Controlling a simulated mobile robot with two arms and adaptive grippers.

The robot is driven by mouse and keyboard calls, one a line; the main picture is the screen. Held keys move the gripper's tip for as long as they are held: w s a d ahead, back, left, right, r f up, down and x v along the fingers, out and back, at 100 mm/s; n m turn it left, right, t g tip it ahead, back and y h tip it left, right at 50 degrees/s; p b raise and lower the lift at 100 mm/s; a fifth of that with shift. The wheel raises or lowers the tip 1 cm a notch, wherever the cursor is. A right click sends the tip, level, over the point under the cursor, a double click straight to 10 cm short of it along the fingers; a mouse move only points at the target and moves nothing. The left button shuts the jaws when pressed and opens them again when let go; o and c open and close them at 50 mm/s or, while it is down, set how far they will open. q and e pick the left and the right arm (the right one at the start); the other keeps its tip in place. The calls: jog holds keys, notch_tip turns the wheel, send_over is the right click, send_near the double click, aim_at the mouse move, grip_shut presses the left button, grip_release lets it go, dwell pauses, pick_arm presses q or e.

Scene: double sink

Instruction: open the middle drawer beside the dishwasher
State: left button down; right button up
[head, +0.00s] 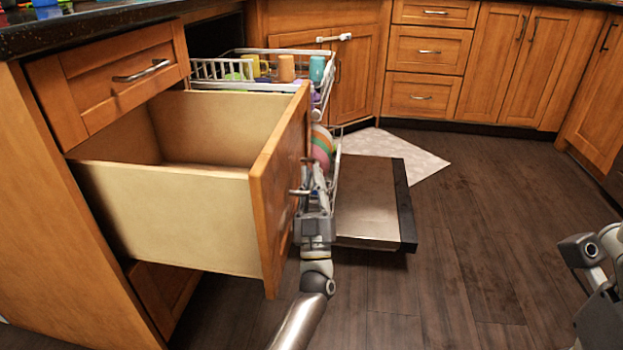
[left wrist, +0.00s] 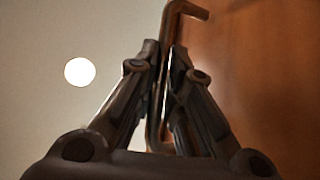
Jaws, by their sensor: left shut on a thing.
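The middle drawer (head: 165,205) stands far out of its cabinet, below a closed top drawer (head: 125,75). Its wooden front (head: 278,195) faces right, and the box inside looks empty. My left gripper (head: 312,180) is at the outer side of that front, shut on the drawer handle (head: 299,191). In the left wrist view the handle (left wrist: 184,8) is a metal bar running down between the fingers of my left gripper (left wrist: 165,70), with the wooden front to the right. Part of my right arm shows at the right edge of the head view; its finger opening is not clear.
The dishwasher's pulled-out rack (head: 225,72) holds several cups and dishes behind the drawer. Its open door (head: 370,200) lies low over the floor, just right of my left gripper. A pale mat (head: 400,155) lies beyond. The dark wooden floor (head: 470,240) to the right is clear.

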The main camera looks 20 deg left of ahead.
pick_arm(q)
jog(key=shift+f, duration=0.1)
jog(key=c, duration=1.5)
grip_release()
jog(key=shift+s, duration=0.1)
jog(key=v, duration=1.2)
